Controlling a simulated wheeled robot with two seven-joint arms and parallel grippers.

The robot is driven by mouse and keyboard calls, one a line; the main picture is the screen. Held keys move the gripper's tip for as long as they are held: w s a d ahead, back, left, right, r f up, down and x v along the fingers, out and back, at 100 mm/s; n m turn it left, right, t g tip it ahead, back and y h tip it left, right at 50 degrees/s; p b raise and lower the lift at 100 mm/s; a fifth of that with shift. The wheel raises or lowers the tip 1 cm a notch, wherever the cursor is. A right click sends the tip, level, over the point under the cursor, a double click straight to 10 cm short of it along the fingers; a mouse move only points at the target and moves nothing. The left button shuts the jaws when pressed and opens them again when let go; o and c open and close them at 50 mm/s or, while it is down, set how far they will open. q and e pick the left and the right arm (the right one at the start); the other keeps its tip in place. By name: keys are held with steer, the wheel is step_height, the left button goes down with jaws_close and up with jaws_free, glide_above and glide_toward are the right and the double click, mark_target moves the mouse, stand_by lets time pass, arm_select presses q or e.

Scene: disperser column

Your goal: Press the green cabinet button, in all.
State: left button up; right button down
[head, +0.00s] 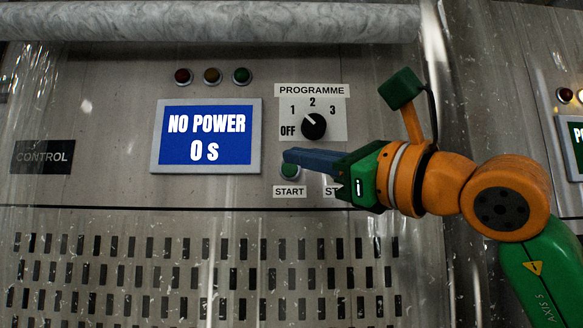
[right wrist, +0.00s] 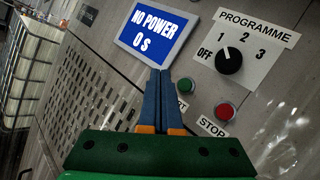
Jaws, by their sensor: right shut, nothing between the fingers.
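The green START button (head: 289,172) sits on the grey cabinet panel above a START label. In the head view my right gripper (head: 288,157) is shut and empty, its blue fingertips overlapping the button's upper edge. In the right wrist view the green button (right wrist: 186,85) shows just right of the shut fingertips (right wrist: 160,74), with its label partly hidden. I cannot tell whether the fingers touch the panel. The blue display (head: 206,137) reads NO POWER, 0 S. My left gripper is not in view.
The red STOP button (right wrist: 224,112) is right of the green one; my gripper hides it in the head view. Above is the PROGRAMME knob (head: 313,126), its mark towards 1. Red, amber and green lamps (head: 241,76) sit above the display. A perforated panel (head: 180,270) is below.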

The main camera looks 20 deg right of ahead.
mark_target(296, 170)
steer(key=w+p, duration=0.1)
steer(key=w, duration=0.1)
steer(key=w+d+p, duration=0.1)
steer(key=w+p, duration=0.1)
steer(key=w, duration=0.1)
steer(key=w+p, duration=0.2)
steer(key=w, duration=0.1)
steer(key=shift+d, duration=0.3)
stand_by(1.6)
steer(key=shift+w+d+r+p, duration=0.1)
steer(key=shift+w+p, duration=0.15)
steer(key=shift+p, duration=0.1)
steer(key=shift+w, duration=0.2)
